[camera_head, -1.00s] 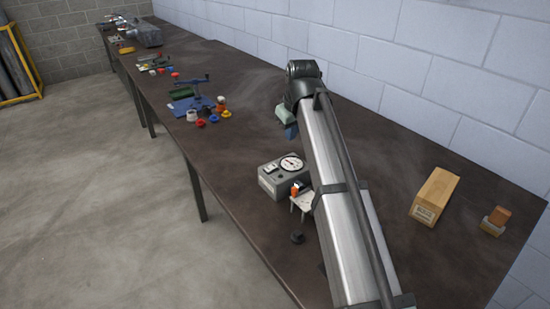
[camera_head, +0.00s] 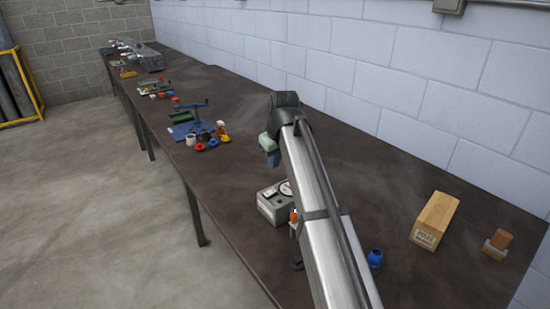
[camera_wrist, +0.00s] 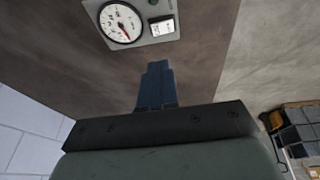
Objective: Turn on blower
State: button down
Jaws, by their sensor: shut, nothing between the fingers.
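A grey control box (camera_head: 269,211) stands on the dark bench, partly hidden behind my arm in the head view. It has a round white dial (camera_wrist: 121,22) with a red needle and a small white rocker switch (camera_wrist: 162,26) beside it in the wrist view. A small dark green round part shows on the panel at the top edge. My gripper (camera_wrist: 157,66) has blue fingers that are shut and empty. In the head view my gripper (camera_head: 272,157) is above the bench, beyond the box and apart from it. Which device is the blower, I cannot tell.
The long dark bench (camera_head: 335,165) runs along a white block wall. A wooden block (camera_head: 435,220) and a small brown-topped block (camera_head: 497,244) lie at right. A blue part (camera_head: 375,258) stands near my arm. A blue fixture (camera_head: 190,128) and coloured parts stand farther back.

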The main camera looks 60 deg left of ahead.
send_over(269, 192)
jog(key=d, duration=0.1)
jog(key=f, duration=0.8)
jog(key=shift+w+f, duration=0.1)
jog(key=shift+w, duration=0.3)
jog(key=shift+w+f, duration=0.15)
jog(key=shift+f, duration=0.65)
jog(key=shift+w+f+g, duration=0.4)
jog(key=shift+f+g, duration=0.1)
jog(key=shift+g, duration=0.2)
jog(key=shift+s, duration=0.25)
jog(key=shift+s+r, duration=0.2)
jog(key=shift+s, duration=0.4)
